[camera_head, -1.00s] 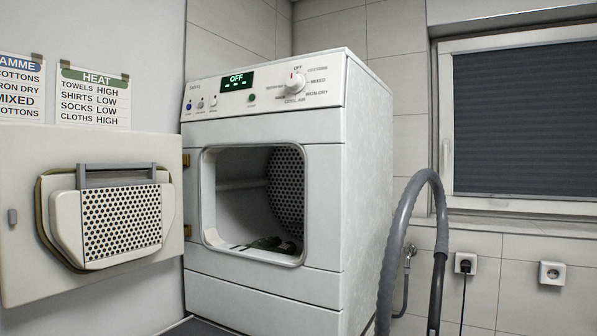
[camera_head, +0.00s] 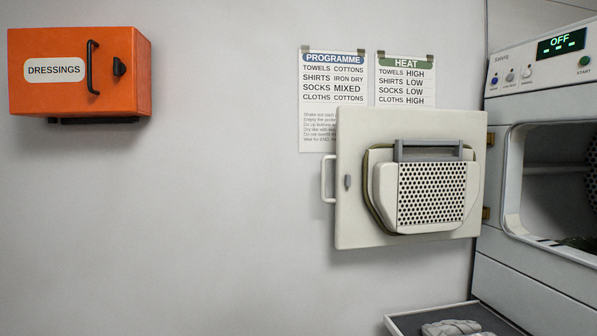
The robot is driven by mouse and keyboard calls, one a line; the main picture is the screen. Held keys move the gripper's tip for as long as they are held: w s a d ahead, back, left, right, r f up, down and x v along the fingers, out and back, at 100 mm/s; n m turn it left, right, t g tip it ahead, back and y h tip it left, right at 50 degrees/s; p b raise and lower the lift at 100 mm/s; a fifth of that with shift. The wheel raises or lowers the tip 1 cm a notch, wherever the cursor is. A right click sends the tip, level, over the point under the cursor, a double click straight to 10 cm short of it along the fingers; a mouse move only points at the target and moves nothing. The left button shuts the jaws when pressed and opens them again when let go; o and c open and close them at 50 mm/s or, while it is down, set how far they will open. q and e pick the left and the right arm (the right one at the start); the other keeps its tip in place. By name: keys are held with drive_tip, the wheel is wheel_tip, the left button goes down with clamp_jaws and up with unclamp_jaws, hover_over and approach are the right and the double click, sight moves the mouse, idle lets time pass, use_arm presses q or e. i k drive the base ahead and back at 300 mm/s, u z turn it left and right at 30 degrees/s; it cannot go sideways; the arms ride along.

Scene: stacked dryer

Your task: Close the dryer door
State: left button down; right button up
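The dryer door (camera_head: 357,225) is a pale square panel. It stands wide open, swung out to the left of the dryer (camera_head: 528,283) on brass-coloured hinges at its right edge. Its inner face shows, with a perforated filter (camera_head: 431,192) under a grey handle. A white door handle (camera_head: 327,179) sticks out past the door's left edge. The dryer's opening is at the right edge of the view, with something dark green low inside. The dryer's display reads OFF. Neither of my grippers is in view.
An orange box (camera_head: 125,72) marked DRESSINGS hangs on the wall at upper left. Two printed sheets, PROGRAMME (camera_head: 320,100) and HEAT (camera_head: 405,82), hang behind the door. A grey-topped surface (camera_head: 407,322) with pale folded items is below. The space left of the door is clear.

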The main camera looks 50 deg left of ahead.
sight(379, 201)
drive_tip(key=u, duration=0.25)
drive_tip(key=k, duration=0.4)
drive_tip(key=u, duration=1.2)
drive_tip(key=i, duration=0.85)
drive_tip(key=z, duration=0.3)
